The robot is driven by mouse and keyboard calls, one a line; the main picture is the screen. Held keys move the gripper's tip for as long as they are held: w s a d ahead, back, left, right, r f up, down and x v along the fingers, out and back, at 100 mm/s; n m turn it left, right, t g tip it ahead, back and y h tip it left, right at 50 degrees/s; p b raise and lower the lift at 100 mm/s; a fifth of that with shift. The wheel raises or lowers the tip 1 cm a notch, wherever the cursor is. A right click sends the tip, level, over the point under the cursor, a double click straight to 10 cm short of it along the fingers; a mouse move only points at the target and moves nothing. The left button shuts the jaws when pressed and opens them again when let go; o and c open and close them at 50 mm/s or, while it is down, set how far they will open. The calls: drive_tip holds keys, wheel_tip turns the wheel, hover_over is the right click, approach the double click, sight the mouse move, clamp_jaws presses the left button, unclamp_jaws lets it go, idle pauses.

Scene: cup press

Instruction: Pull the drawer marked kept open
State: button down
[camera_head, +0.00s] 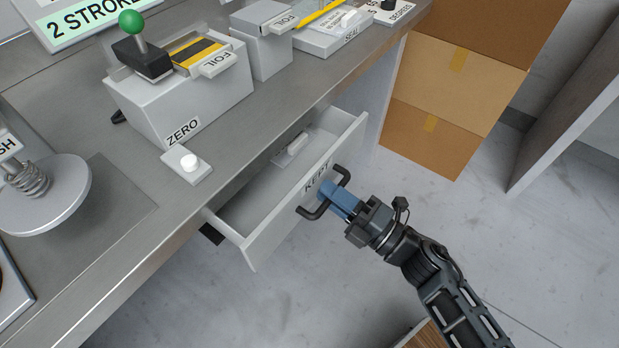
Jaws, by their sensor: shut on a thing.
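The drawer marked KEPT (262,238) is under the steel counter and stands partly pulled out. Its black bar handle (312,213) is on the white front, below the lettering. My gripper (332,193), with blue fingers, is shut on the handle near its middle.
The steel counter (125,220) carries a ZERO box with a green-knobbed lever (132,24), a white button (189,162), a FOIL box (262,48) and a spring on a round plate (45,195). Cardboard boxes (440,85) stand at the back right. The floor beyond the drawer is clear.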

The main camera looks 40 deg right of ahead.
drive_tip(key=r+v, duration=0.2)
drive_tip(key=v, duration=1)
drive_tip(key=shift+s+r, duration=0.1)
drive_tip(key=shift+s, duration=0.05)
drive_tip(key=c, duration=1.2)
unclamp_jaws()
drive_tip(key=shift+b+v, duration=0.8)
drive_tip(key=shift+v, duration=3.1)
drive_tip(key=s+a+r+m+g+h+p, duration=0.1)
drive_tip(key=s+a+r+m+h, duration=0.1)
drive_tip(key=r+m, duration=0.3)
drive_tip(key=s+a+r+m+g+h+p, duration=0.2)
drive_tip(key=r+m, duration=0.3)
drive_tip(key=m, duration=0.4)
drive_tip(key=s+a+r+m+g+h+p, duration=0.1)
drive_tip(key=s+a+r+m+h, duration=0.1)
drive_tip(key=m, duration=0.5)
drive_tip(key=shift+s+a+r+m+p, duration=0.1)
drive_tip(key=shift+s+a+r, duration=0.15)
drive_tip(key=shift+a+r, duration=0.3)
drive_tip(key=shift+s+a+r+m+p, duration=0.1)
drive_tip(key=shift+s+a+r+p, duration=0.15)
drive_tip(key=shift+r, duration=0.4)
drive_tip(key=shift+s+a+r+m, duration=0.1)
drive_tip(key=shift+s+a+r, duration=0.1)
drive_tip(key=shift+a+r, duration=0.35)
